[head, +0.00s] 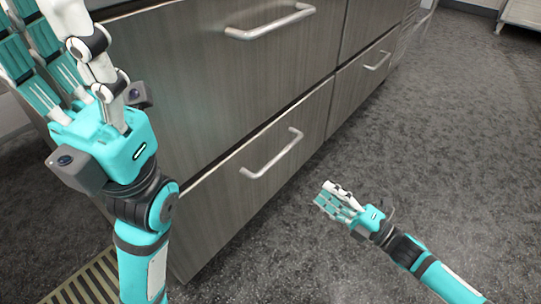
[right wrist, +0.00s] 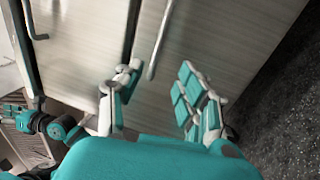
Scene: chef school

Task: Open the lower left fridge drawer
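The lower left fridge drawer (head: 215,215) has a dark wood-grain front and looks shut. Its silver bar handle (head: 272,155) is in the middle of the head view. In the right wrist view the handle (right wrist: 158,42) lies beyond my fingertips, between the lines of the fingers. My right gripper (head: 329,197) is out in front of the drawer, to the right of the handle and apart from it. Its fingers (right wrist: 157,80) are spread and empty in the right wrist view. My left gripper (head: 42,12) points up at the upper left, fingers apart, with nothing seen between them.
The upper left drawer (head: 190,75) with its own handle (head: 270,24) is directly above. Another lower drawer (head: 355,90) with a handle (head: 378,60) is to the right. Grey speckled floor (head: 450,150) is clear in front. A slatted metal grille (head: 90,285) is at the bottom left.

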